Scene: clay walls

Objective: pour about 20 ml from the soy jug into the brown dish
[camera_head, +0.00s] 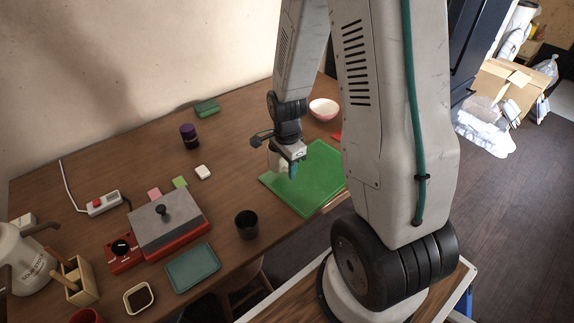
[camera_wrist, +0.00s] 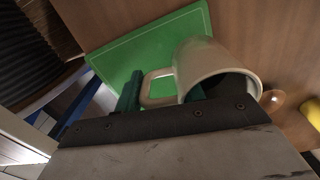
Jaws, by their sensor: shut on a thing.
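The soy jug is a cream, mug-like vessel with a loop handle. In the head view the jug (camera_head: 276,161) is held above the green board, partly hidden by my gripper (camera_head: 292,168). In the wrist view the jug (camera_wrist: 205,62) is tilted, with its dark opening toward the lower right. My gripper (camera_wrist: 165,98) is shut on its handle with its teal fingers. A small round brown thing (camera_wrist: 273,99) lies on the table beyond the jug's rim in the wrist view; it may be the brown dish, partly hidden. I cannot make it out in the head view.
A green board (camera_head: 313,178) lies under my gripper. A pink-white bowl (camera_head: 323,107) is behind it, and a dark cup (camera_head: 246,224) stands at the front. A grey-red appliance (camera_head: 167,226) is to the left. Part of something yellow (camera_wrist: 312,117) shows in the wrist view.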

